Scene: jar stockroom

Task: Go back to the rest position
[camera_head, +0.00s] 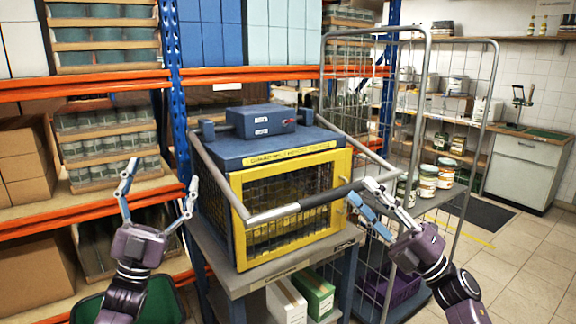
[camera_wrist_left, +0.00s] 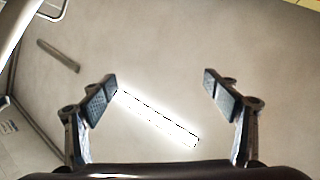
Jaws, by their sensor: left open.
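My left gripper (camera_head: 160,185) is raised on the left in the head view, in front of the shelving and left of the trolley. Its fingers are spread wide with nothing between them. The left wrist view also shows this gripper (camera_wrist_left: 160,84) open and empty, facing a plain pale surface with a bright strip. My right gripper (camera_head: 361,191) is at the right end of the trolley's push bar (camera_head: 310,201). Its two fingers lie close together by the bar. I cannot tell whether they grip it.
A trolley with a grey top (camera_head: 222,268) carries a yellow-framed mesh box (camera_head: 236,205) with a blue lid, directly ahead. A wire roll cage (camera_head: 426,90) with jars (camera_head: 428,181) stands to the right. Orange-beamed shelving (camera_head: 85,210) fills the left. Tiled floor (camera_head: 530,255) is free at far right.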

